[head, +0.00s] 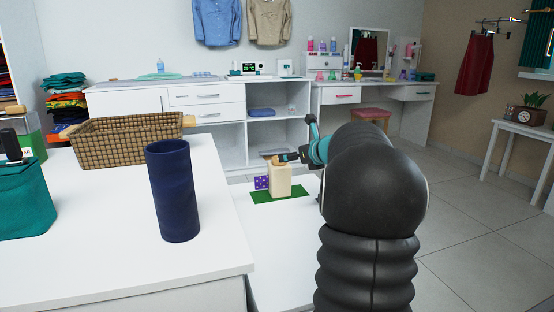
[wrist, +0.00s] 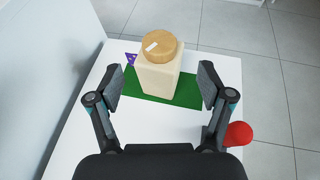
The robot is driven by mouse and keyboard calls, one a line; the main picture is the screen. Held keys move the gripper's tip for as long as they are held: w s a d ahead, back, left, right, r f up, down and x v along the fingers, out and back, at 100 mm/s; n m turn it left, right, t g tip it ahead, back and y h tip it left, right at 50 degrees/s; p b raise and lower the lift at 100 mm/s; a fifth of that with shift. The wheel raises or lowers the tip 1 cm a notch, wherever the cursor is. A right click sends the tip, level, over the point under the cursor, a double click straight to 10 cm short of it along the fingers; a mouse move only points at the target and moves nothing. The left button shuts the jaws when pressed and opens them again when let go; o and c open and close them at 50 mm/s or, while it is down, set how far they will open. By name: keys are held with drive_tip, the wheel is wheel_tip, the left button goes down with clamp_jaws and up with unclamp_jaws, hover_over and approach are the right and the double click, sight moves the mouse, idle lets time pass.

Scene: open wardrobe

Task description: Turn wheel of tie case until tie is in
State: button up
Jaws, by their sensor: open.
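The tie case is a cream upright box (head: 279,182) standing on a green mat (head: 262,196); in the wrist view the box (wrist: 158,80) is ahead of my gripper. Its round tan wheel (wrist: 158,46) lies on top and has a pale mark. A purple dotted tie (head: 261,183) shows at the left side of the case, with only a small purple corner (wrist: 131,58) in the wrist view. My gripper (wrist: 160,72) is open and empty, its fingers apart on either side of the case's near part. In the head view my gripper (head: 289,157) is beside the case top; contact cannot be told.
The case and mat are on a low white surface (wrist: 90,130). A red rounded object (wrist: 238,134) is at lower right in the wrist view. A dark blue cylinder (head: 173,195), wicker basket (head: 125,143) and teal bag (head: 25,205) stand on the nearer white counter.

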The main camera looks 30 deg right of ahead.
hover_over(279, 179)
drive_tip(key=w+d, duration=0.2)
drive_tip(key=w, duration=0.1)
wheel_tip(279, 179, down, 4)
drive_tip(key=shift+r, duration=0.2)
drive_tip(key=c, duration=1.2)
